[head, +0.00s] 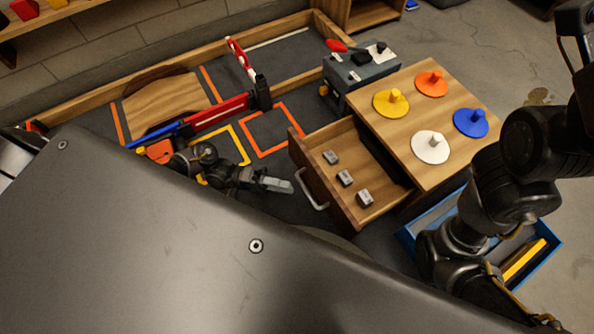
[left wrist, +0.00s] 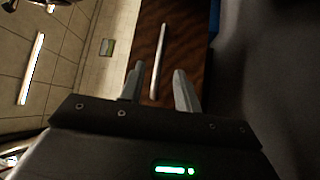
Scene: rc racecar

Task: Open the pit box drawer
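The pit box (head: 410,105) is a wooden cabinet with a pale top. Its drawer (head: 330,205) stands pulled out, showing several small grey blocks (head: 345,178) inside. The drawer has a dark front with a silver bar handle (head: 311,190). My left gripper (head: 279,186) is just left of the handle and points at it. In the left wrist view its fingers (left wrist: 158,72) are apart and empty, with the handle (left wrist: 160,58) ahead between them against the dark drawer front (left wrist: 183,50). My right arm comes in at the right; its gripper does not show.
Orange, yellow, blue and white knobbed discs (head: 430,147) sit on the cabinet top. A grey box (head: 355,72) stands behind it. A blue tray (head: 540,258) lies at the lower right. A red and blue barrier (head: 215,112) stands behind my left arm.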

